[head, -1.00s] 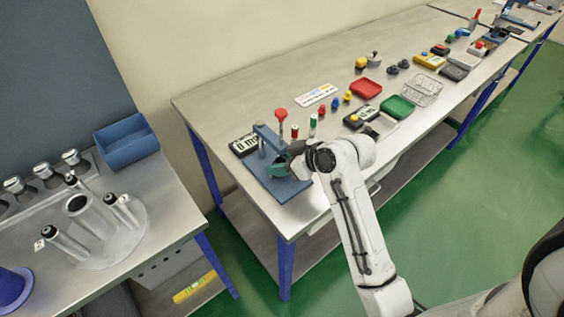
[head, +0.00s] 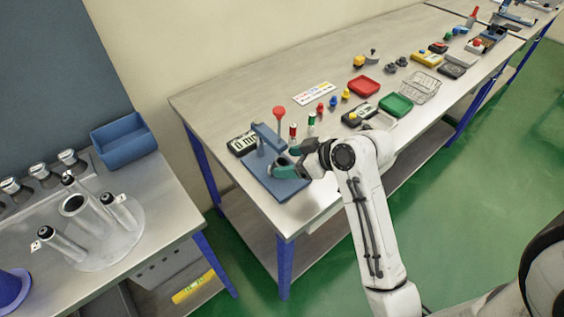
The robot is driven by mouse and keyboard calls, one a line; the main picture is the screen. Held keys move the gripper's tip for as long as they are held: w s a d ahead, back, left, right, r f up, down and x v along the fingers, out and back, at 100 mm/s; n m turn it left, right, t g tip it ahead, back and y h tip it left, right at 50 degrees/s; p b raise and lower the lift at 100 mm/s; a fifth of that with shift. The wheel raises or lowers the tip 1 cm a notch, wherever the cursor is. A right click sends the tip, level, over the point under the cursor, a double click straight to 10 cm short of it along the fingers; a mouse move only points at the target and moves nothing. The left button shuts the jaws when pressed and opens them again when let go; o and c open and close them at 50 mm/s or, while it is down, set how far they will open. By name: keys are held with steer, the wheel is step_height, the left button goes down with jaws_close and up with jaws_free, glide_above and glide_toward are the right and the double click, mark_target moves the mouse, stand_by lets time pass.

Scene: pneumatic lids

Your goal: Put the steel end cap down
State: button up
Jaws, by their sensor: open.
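My gripper (head: 289,162) is at the blue press stand (head: 278,186) on the near left corner of the long bench. Its teal-tipped fingers are spread apart. A small grey round piece (head: 283,160), which looks like the steel end cap, shows between the fingers, low over the stand's base plate. It is too small to tell whether it rests on the stand or touches a finger. My wrist hides the right side of the stand.
Red (head: 363,86) and green (head: 396,105) trays lie further right. A side bench at left holds a blue bin (head: 124,142) and a round steel fixture (head: 110,243).

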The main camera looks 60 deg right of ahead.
steer(key=v, duration=0.8)
steer(key=shift+s, duration=0.1)
stand_by(0.3)
